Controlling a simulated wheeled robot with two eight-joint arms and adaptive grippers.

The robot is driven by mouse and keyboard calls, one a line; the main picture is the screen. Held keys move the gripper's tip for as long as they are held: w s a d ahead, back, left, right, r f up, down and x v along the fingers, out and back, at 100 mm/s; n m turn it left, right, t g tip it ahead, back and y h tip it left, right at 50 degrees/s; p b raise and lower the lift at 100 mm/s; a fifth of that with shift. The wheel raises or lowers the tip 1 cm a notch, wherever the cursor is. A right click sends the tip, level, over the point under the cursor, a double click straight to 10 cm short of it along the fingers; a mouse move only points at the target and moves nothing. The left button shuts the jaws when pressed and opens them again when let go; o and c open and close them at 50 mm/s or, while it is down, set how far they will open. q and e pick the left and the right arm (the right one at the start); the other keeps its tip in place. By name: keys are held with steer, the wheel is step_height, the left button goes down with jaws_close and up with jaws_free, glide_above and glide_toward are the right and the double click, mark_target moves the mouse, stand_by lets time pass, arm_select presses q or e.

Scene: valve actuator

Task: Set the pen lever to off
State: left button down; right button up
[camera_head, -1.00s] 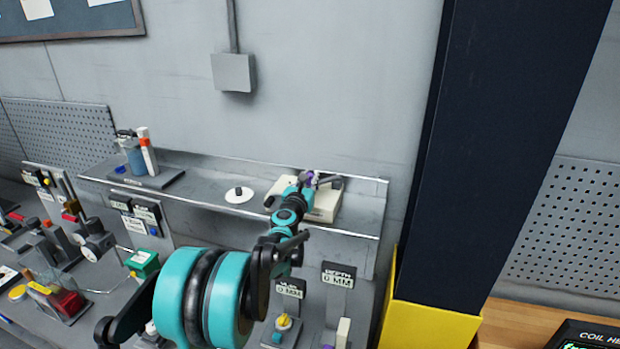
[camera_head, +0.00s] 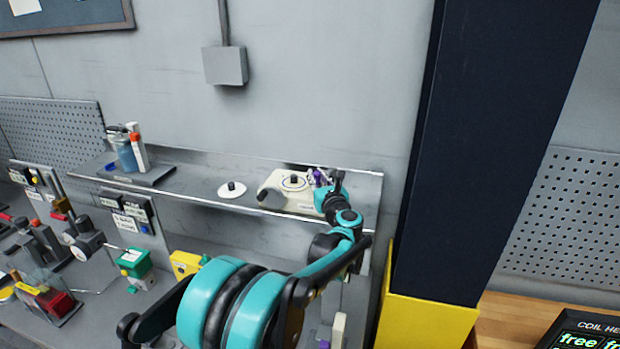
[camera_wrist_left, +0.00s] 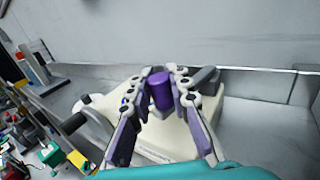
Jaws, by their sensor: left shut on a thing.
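A cream box device (camera_head: 306,206) stands on the right part of the wall shelf. Its top carries a round dial with a dark knob (camera_head: 293,181), and a dark grey round part (camera_head: 271,198) is at its left side. My left gripper (camera_head: 318,177) is at the box's right end. In the left wrist view my left gripper (camera_wrist_left: 161,92) is shut on a purple cylinder (camera_wrist_left: 161,90), which looks like the pen lever's grip. The cream box (camera_wrist_left: 172,138) lies below it. My right gripper is not in view.
The grey shelf (camera_head: 205,188) also holds a white disc with a dark knob (camera_head: 232,189) and a stand with a blue cup (camera_head: 126,155). Several other devices crowd the bench below at left. A dark column (camera_head: 490,150) stands right of the shelf.

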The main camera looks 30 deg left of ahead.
arm_select(q)
steer(key=shift+w+d+f+b, duration=0.15)
steer(key=shift+d+b, duration=0.3)
steer(key=shift+d, duration=0.7)
steer(key=c, duration=1.4)
jaws_free()
steer(key=shift+o, duration=0.2)
steer(key=shift+d+r, duration=0.2)
steer(key=shift+d, duration=0.05)
steer(key=shift+a, duration=0.1)
steer(key=shift+s+d+f, duration=0.1)
steer(key=shift+s+d, duration=0.15)
steer(key=shift+s, duration=0.05)
steer(key=v, duration=1.1)
steer(key=shift+s+d, duration=0.15)
steer(key=shift+d, duration=0.05)
